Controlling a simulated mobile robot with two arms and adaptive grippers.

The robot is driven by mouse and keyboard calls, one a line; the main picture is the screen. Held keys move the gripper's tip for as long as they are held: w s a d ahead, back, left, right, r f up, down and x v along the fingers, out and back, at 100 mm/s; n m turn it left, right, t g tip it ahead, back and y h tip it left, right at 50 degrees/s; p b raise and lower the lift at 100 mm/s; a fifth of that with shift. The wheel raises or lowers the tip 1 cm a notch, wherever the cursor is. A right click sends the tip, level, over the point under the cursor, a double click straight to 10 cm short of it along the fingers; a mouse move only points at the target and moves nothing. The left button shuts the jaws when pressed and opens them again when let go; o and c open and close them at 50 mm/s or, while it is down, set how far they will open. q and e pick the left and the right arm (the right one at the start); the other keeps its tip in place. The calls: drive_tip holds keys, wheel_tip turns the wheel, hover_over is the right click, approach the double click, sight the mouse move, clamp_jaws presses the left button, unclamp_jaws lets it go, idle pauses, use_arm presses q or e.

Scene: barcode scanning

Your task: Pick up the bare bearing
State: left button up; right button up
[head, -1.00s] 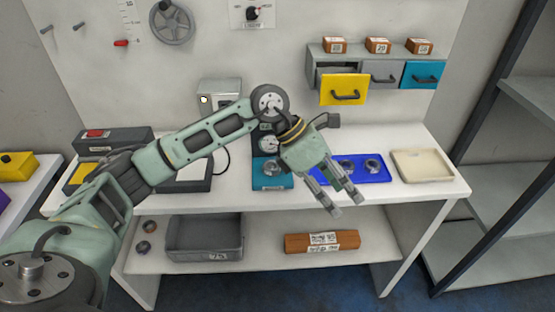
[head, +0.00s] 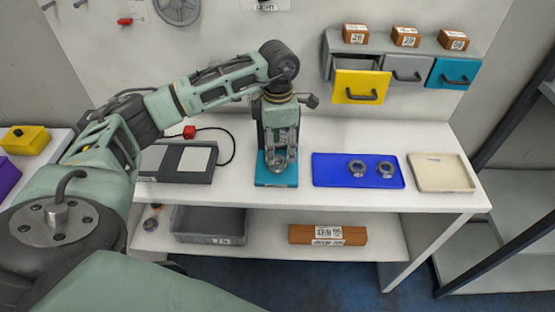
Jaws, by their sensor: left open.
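Two metal ring-shaped bearings, a left one (head: 357,168) and a right one (head: 385,169), lie side by side on the blue tray (head: 330,178). I cannot tell whether either is the bare one. My left gripper (head: 281,162) is open and points down over the teal-based stand (head: 275,181), left of the blue tray. A grey round shape shows at its fingertips; I cannot tell whether this is a part on the stand. The gripper hides much of the stand. My right gripper is not in view.
A cream tray (head: 441,173) stands right of the blue tray. A grey-black flat device (head: 179,161) with a cable is at left. Drawers, the yellow one (head: 361,87) pulled out, hang behind. A grey bin (head: 210,224) and brown box (head: 328,235) sit on the lower shelf.

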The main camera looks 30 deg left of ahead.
sight(277, 159)
use_arm(q)
drive_tip(key=shift+a+f+p, duration=0.25)
drive_tip(key=shift+f+p, duration=0.6)
drive_tip(key=shift+f, duration=0.1)
wheel_tip(277, 159, down, 2)
drive_tip(key=shift+f+p, duration=0.2)
drive_tip(key=shift+p, duration=0.1)
drive_tip(key=shift+f, duration=0.25)
drive_tip(key=shift+w, duration=0.1)
drive_tip(key=shift+c, duration=0.5)
drive_tip(key=c, duration=0.4)
clamp_jaws()
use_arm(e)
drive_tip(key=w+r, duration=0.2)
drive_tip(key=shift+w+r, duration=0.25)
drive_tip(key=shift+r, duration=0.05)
use_arm(q)
drive_tip(key=shift+r, duration=0.1)
